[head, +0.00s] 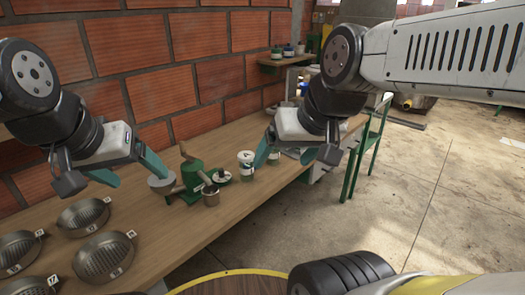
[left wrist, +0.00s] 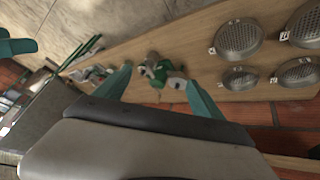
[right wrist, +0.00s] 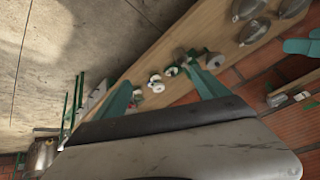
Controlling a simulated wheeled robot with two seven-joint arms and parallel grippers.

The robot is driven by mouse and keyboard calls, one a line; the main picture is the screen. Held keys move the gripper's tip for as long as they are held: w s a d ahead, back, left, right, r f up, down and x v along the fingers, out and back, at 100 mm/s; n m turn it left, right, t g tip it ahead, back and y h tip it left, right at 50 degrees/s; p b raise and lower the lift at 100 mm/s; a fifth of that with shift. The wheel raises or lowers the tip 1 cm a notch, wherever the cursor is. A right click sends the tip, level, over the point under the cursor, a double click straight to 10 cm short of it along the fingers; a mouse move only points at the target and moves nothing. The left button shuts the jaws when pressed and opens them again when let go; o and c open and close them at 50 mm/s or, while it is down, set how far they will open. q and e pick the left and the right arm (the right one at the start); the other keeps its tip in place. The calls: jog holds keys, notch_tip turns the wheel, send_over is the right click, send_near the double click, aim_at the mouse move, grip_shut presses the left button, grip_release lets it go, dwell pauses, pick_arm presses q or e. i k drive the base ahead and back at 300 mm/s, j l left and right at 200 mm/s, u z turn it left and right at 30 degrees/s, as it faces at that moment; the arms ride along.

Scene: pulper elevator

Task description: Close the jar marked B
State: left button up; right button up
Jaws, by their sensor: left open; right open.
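A small jar with a white top and a dark mark (head: 246,158) stands on the wooden bench, left of my right gripper. I cannot read its letter or tell which jar is B. A second low white-and-green item (head: 222,176) lies beside the green hand-cranked machine (head: 190,174). White-topped items also show between the fingers in the right wrist view (right wrist: 156,85). My left gripper (head: 130,176) is open and empty above the bench, left of the machine. My right gripper (head: 286,158) is open and empty above the bench, partly hiding what lies behind it.
Several labelled metal strainer bowls (head: 84,216) sit at the bench's left end. A metal cup (head: 211,196) stands in front of the machine. A brick wall (head: 160,88) runs behind the bench (head: 150,236). A small shelf (head: 285,61) holds jars. Concrete floor is open at right.

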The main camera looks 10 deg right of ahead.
aim_at(273, 159)
jog(key=i+l+u, duration=0.3)
jog(key=l, duration=0.15)
jog(key=l+u, duration=0.25)
jog(key=l, duration=0.2)
jog(key=i+l+u, duration=0.15)
jog(key=l+u, duration=0.15)
jog(key=l, duration=0.2)
jog(key=l+u, duration=0.25)
jog(key=l, duration=0.25)
jog(key=i+l, duration=0.05)
